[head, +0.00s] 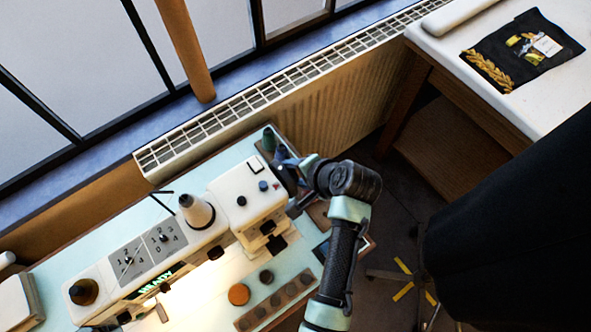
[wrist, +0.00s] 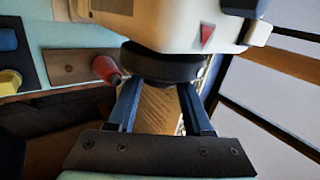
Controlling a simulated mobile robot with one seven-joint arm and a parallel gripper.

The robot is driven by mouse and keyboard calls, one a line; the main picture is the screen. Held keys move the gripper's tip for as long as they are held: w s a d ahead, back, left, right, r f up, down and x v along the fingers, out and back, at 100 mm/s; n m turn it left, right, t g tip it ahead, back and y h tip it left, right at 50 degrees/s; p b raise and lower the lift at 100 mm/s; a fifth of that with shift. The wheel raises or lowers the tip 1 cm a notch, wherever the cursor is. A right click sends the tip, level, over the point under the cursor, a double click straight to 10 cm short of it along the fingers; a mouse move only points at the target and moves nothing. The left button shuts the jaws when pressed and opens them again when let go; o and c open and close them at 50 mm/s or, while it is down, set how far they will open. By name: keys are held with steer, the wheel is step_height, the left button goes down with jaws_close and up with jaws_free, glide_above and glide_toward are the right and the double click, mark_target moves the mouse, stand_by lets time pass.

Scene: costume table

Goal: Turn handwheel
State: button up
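The handwheel (wrist: 162,66) is a dark round disc at the end of the white sewing machine (head: 250,205). In the wrist view it sits right at my fingertips. My gripper (wrist: 160,92) has its two blue fingers spread apart, one near each side of the wheel, with their tips at its near edge. Whether they touch it I cannot tell. In the head view my gripper (head: 284,158) is at the machine's right end, and the wheel is mostly hidden by it and my wrist.
A cone of thread (head: 197,212) stands on the machine. Several spools sit in a wooden rack (head: 277,305) in front. A red spool (wrist: 105,69) is close to my left finger in the wrist view. A radiator (head: 300,110) runs behind; a white table (head: 480,50) stands right.

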jaws_close()
steer(key=shift+s+f+t+y+b, duration=0.1)
steer(key=shift+f+t+y+b, duration=0.2)
steer(key=shift+b, duration=0.15)
steer(key=shift+r+t, duration=0.2)
steer(key=shift+t, duration=0.1)
steer(key=o, duration=0.8)
jaws_free()
steer(key=shift+d+r, duration=0.1)
steer(key=b+v, duration=0.1)
steer(key=v, duration=1.2)
steer(key=shift+d, duration=0.1)
